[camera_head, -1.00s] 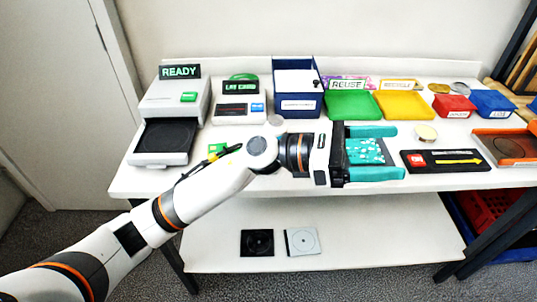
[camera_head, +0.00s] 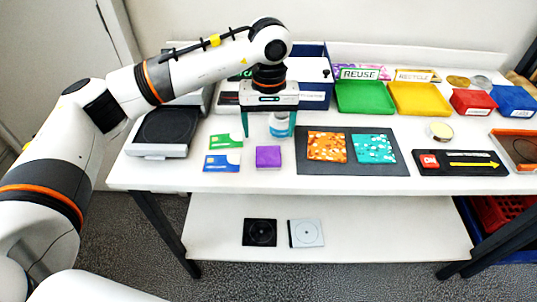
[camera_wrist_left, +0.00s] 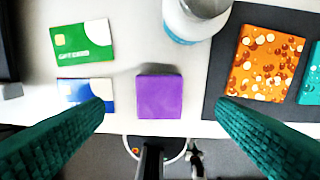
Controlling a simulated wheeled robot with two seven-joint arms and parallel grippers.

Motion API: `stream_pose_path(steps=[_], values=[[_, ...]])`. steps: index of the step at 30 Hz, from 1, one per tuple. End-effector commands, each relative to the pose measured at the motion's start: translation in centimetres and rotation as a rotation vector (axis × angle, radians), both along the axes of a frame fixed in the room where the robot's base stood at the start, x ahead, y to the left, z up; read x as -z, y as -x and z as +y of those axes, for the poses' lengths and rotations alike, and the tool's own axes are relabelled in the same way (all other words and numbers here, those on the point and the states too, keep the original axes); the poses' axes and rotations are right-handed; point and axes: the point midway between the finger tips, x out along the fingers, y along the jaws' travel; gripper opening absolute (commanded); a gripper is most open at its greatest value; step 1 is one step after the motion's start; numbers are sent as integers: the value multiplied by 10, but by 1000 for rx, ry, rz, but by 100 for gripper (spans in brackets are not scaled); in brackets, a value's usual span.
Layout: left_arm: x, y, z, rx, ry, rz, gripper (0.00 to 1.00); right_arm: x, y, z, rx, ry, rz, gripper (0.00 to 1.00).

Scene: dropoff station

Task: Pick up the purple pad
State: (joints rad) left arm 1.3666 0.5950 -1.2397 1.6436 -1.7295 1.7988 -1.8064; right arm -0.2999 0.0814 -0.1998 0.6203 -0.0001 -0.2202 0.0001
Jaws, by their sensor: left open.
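The purple pad (camera_head: 268,157) is a small square block lying flat near the front edge of the white table. It also shows in the left wrist view (camera_wrist_left: 160,96), in the gap between the two teal fingers and farther away than they are. My left gripper (camera_head: 269,130) is open and points down, just behind the pad in the head view. Nothing is between its fingers except the view of the table and pad. A white and blue bottle (camera_wrist_left: 196,18) stands close behind the pad. My right gripper is not seen.
Left of the pad lie a green gift card (camera_head: 225,141) and a blue and white card (camera_head: 222,163). To the right, a dark mat (camera_head: 352,168) carries an orange patterned square (camera_head: 327,146) and a teal one (camera_head: 374,148). Trays and bins line the back.

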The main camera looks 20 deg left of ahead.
Motion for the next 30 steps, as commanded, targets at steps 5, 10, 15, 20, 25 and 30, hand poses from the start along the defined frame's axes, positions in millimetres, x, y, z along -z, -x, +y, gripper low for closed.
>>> stream_pose_path(steps=[5,10,15,20,25,30], values=[[16,0,0,0,2,0,80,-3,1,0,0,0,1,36],[33,2,1,0,2,3,80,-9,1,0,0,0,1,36],[59,3,1,1,4,4,80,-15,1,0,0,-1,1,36],[69,3,1,1,4,0,80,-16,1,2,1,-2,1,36],[70,3,1,1,4,0,80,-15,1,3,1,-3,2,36],[70,3,1,1,4,0,57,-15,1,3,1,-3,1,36]])
